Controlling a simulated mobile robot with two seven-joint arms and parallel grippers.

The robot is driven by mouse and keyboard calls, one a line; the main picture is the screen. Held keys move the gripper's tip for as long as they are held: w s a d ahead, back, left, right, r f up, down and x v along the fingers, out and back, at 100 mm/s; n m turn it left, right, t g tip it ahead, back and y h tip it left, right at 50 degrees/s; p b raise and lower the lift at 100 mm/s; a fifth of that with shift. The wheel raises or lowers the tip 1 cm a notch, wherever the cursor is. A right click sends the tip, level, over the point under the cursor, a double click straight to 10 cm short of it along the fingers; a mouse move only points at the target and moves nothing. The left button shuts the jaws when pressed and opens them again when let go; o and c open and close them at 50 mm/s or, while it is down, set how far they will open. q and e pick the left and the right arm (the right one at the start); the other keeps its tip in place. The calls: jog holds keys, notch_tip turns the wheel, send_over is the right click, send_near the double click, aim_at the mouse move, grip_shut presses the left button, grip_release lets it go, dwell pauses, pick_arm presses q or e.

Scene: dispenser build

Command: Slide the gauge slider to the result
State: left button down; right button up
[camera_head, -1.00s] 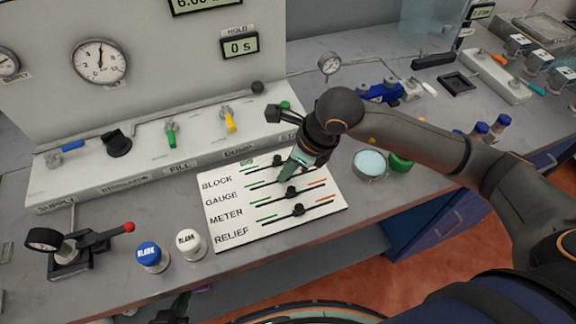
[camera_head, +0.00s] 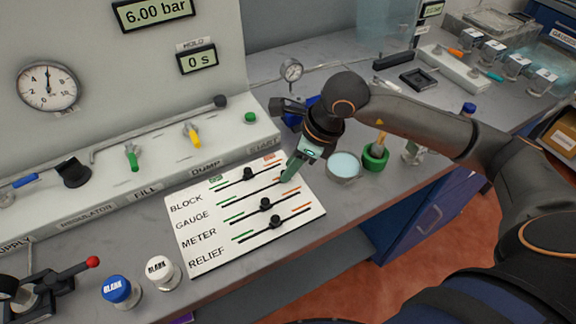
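The white slider panel (camera_head: 205,258) lies on the bench with rows BLOCK, GAUGE, METER and RELIEF. Black knobs show on the BLOCK row (camera_head: 248,174), the METER row (camera_head: 265,204) and the RELIEF row (camera_head: 277,222), each near mid-track. My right gripper (camera_head: 289,171) points down at the right part of the GAUGE row. Its green fingertips look close together, and they hide the GAUGE knob; I cannot tell whether they grip it. The display (camera_head: 153,11) reads 6.00 bar. The round dial (camera_head: 48,87) has its needle pointing up. My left gripper is not in view.
A dish of pale blue material (camera_head: 344,165) and a green container (camera_head: 375,158) stand just right of the panel. Blue (camera_head: 117,291) and white (camera_head: 161,270) BLANK-capped jars stand left of it. The valve console (camera_head: 150,199) runs behind.

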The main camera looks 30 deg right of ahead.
jog(key=shift+o, duration=1.2)
jog(key=v, duration=1.2)
jog(key=shift+r+b, duration=0.25)
jog(key=shift+b, duration=0.1)
jog(key=shift+s, duration=0.1)
